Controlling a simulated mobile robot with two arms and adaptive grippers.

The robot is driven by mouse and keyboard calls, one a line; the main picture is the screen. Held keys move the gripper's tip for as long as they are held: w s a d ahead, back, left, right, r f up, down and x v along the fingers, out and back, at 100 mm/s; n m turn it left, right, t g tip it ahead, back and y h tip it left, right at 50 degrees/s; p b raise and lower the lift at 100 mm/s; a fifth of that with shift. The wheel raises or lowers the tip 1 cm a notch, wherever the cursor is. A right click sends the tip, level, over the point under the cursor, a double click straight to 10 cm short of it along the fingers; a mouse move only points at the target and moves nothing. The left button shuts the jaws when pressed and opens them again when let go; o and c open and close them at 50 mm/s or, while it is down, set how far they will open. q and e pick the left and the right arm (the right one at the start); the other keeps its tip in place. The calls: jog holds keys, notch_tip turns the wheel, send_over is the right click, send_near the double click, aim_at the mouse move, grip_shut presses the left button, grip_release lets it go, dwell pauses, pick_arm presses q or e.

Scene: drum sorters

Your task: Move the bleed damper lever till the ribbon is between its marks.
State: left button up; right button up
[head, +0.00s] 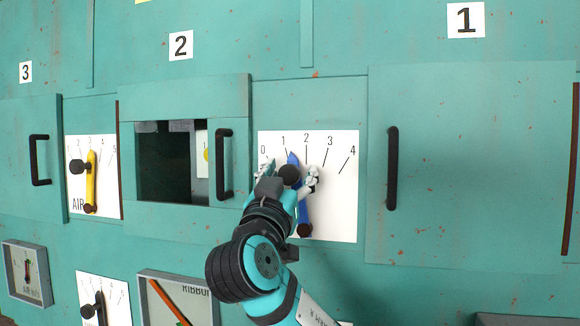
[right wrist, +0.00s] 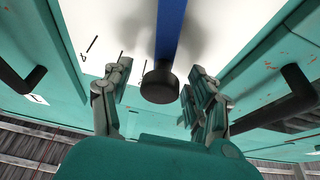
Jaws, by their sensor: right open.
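A blue lever (head: 303,208) with a black knob (head: 289,174) is on a white scale plate (head: 340,205) marked 0 to 4. Its tip points between 1 and 2. My right gripper (head: 291,170) is open, with one finger on each side of the knob. In the right wrist view the knob (right wrist: 158,86) is between the spread fingers, with gaps on both sides. The plate's name is hidden behind my gripper. A grey box (head: 146,300) labelled RIBBON, with an orange strip (head: 170,303) inside, is cut off at the bottom edge. Its marks cannot be made out. My left gripper is not in view.
A door with a black handle (head: 392,168) is right of the plate. A sliding panel with a handle (head: 223,165) and a dark window (head: 165,165) is left. A yellow lever (head: 91,180) and a smaller dark lever (head: 99,308) are farther left.

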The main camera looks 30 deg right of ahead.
grip_shut()
dwell(0.4)
